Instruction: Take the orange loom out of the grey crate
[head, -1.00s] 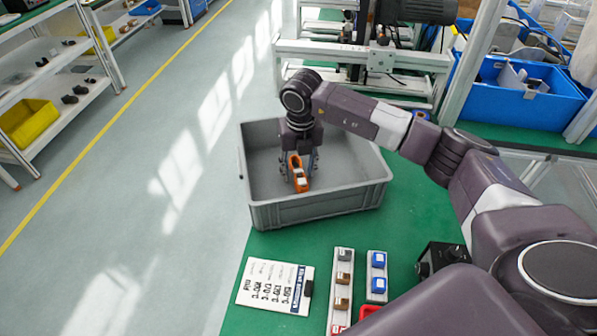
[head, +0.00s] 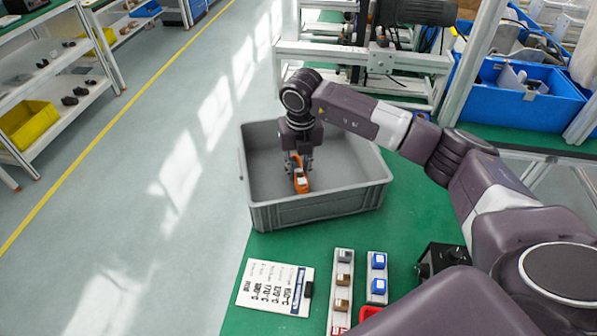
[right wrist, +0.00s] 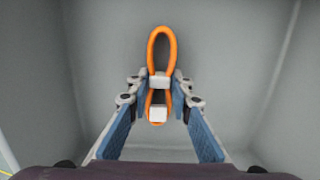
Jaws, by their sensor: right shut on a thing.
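The orange loom (head: 302,186) is a long loop of orange cable with white parts on it. It is inside the grey crate (head: 318,212), and my right gripper (head: 300,172) reaches down into the crate over it. In the right wrist view the loom (right wrist: 158,114) lies lengthwise between the blue-padded fingers of my right gripper (right wrist: 159,92), which are shut on it around its white parts. The far loop sticks out beyond the fingertips. I cannot tell whether the loom touches the crate floor. My left gripper is not in view.
The crate stands on a green table (head: 405,215) beside the open floor. In front are a printed card (head: 272,287), strips with small blue and brown blocks, and a black box (head: 440,262). A metal frame (head: 360,58) stands behind, with a blue bin (head: 525,105) at right.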

